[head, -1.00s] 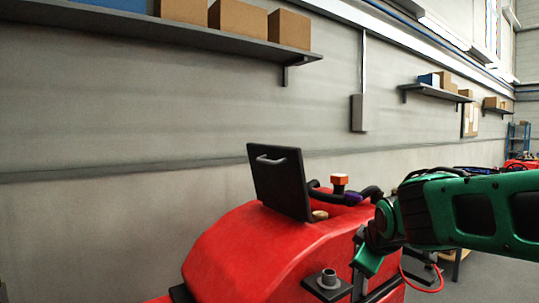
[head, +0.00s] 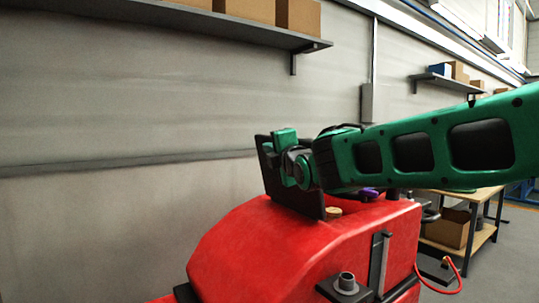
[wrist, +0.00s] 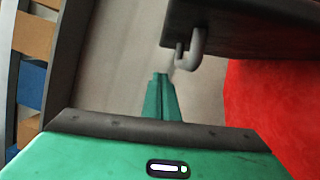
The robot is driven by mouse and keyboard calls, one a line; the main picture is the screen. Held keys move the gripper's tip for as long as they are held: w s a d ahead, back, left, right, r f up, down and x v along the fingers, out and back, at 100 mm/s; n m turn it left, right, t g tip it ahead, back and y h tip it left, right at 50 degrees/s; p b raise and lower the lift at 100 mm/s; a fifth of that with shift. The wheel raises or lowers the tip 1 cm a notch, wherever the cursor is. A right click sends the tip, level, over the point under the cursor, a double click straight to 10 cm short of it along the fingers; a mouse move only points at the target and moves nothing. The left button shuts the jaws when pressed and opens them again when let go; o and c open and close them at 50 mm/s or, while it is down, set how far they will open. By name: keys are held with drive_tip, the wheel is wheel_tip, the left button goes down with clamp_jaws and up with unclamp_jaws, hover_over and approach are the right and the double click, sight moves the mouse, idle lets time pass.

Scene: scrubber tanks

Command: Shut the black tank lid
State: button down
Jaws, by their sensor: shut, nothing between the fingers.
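The black tank lid (head: 310,206) stands up, tilted slightly back, on top of the red tank (head: 285,243) in the head view. The red tank (wrist: 268,105) fills the right side.
A wall shelf (head: 160,14) with cardboard boxes (head: 298,17) runs above and behind the tank. A black fitting (head: 345,287) sticks out at the tank's front. A wooden workbench (head: 470,200) stands to the right.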

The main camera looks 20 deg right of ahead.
drive_tip(key=w, duration=0.2)
drive_tip(key=w+d, duration=0.1)
drive_tip(key=w, duration=0.1)
drive_tip(key=w+d+r, duration=0.1)
drive_tip(key=w, duration=0.1)
drive_tip(key=shift+d, duration=0.2)
drive_tip(key=shift+w+d+r, duration=0.1)
drive_tip(key=shift+w+d, duration=0.05)
drive_tip(key=shift+d, duration=0.4)
